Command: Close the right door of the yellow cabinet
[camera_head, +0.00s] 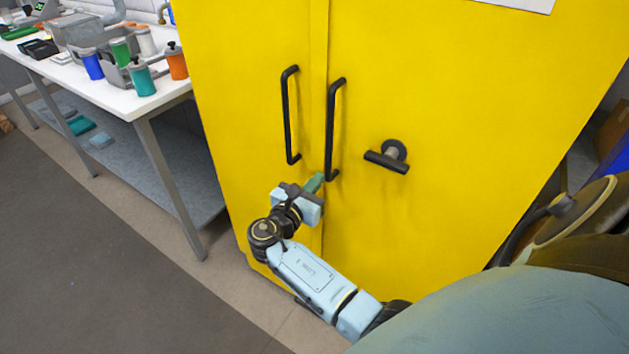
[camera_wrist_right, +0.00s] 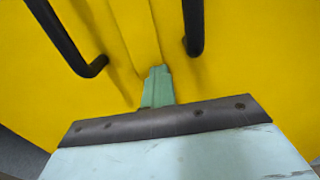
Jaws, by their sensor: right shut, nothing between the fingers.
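The yellow cabinet (camera_head: 440,110) stands ahead with two doors. The right door (camera_head: 410,220) looks flush or nearly flush with the left door (camera_head: 255,110); I cannot tell if a slight gap is left. The right door has a long black bar handle (camera_head: 331,130) and a black lever handle (camera_head: 388,160). The left door has a matching bar handle (camera_head: 287,115). My right gripper (camera_head: 315,183) is shut and empty, its green fingertips close to the lower end of the right bar handle. In the right wrist view the fingertips (camera_wrist_right: 157,80) point at the door seam, below and between both handles. My left gripper is out of view.
A white table (camera_head: 110,95) with colored bottles and grey bins stands left of the cabinet. A large drum-like object (camera_head: 575,215) is at the lower right. Open floor (camera_head: 110,270) lies at the lower left.

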